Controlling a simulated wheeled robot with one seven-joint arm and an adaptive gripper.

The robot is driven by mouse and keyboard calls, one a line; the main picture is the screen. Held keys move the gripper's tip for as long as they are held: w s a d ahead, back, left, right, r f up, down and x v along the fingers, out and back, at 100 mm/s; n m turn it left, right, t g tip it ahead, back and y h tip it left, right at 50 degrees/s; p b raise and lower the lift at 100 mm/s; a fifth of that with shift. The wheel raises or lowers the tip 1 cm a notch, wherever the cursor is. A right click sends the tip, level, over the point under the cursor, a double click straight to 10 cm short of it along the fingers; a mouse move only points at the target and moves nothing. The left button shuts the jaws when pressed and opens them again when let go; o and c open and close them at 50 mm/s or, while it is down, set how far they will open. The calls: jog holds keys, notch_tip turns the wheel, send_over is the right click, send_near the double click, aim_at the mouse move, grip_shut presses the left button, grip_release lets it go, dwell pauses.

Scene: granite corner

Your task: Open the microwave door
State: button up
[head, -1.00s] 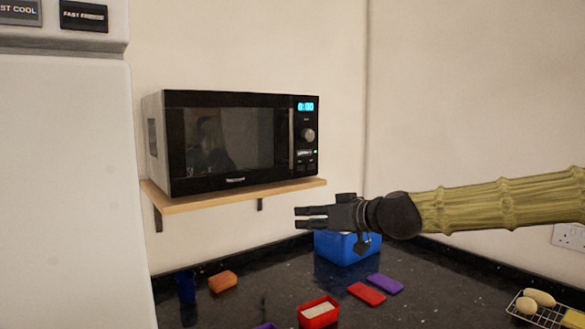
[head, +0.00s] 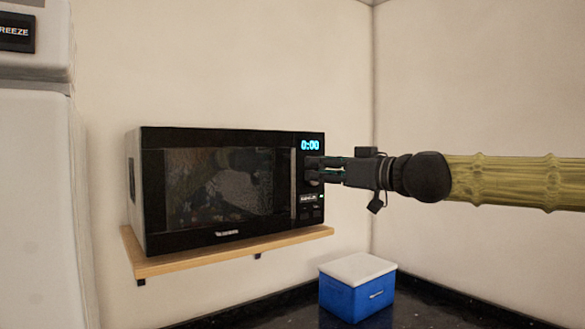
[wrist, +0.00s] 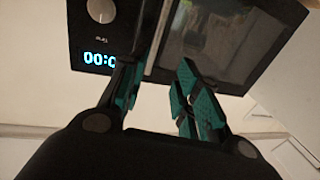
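The black microwave (head: 230,136) sits on a wooden shelf with its door (head: 218,190) shut. An upright handle (head: 293,190) runs along the door's right edge, beside the control panel. My gripper (head: 313,171) is in front of the control panel, just right of the handle, its fingers pointing left. In the wrist view my gripper (wrist: 160,72) is open, and the microwave (wrist: 225,35) lies beyond it. The pale handle strip (wrist: 158,45) appears between the fingertips there. I cannot tell whether either finger touches it. The gripper hides part of the panel and its knob in the head view.
The wooden shelf (head: 235,245) carries the microwave on the wall. A blue box with a white lid (head: 357,290) stands on the dark counter below right. A white fridge (head: 35,200) stands at the left. The space before the door looks clear.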

aim_at(293, 171)
jog(key=w+a, duration=0.1)
jog(key=w, duration=0.1)
jog(key=w+a+f+p, duration=0.1)
jog(key=w+a, duration=0.1)
jog(key=shift+w+a, duration=0.15)
jog(key=shift+w, duration=0.1)
jog(key=p+x, duration=0.1)
jog(key=x, duration=0.3)
jog(key=shift+f, duration=0.1)
jog(key=shift+w+a+f, duration=0.1)
jog(key=shift+w, duration=0.1)
grip_shut()
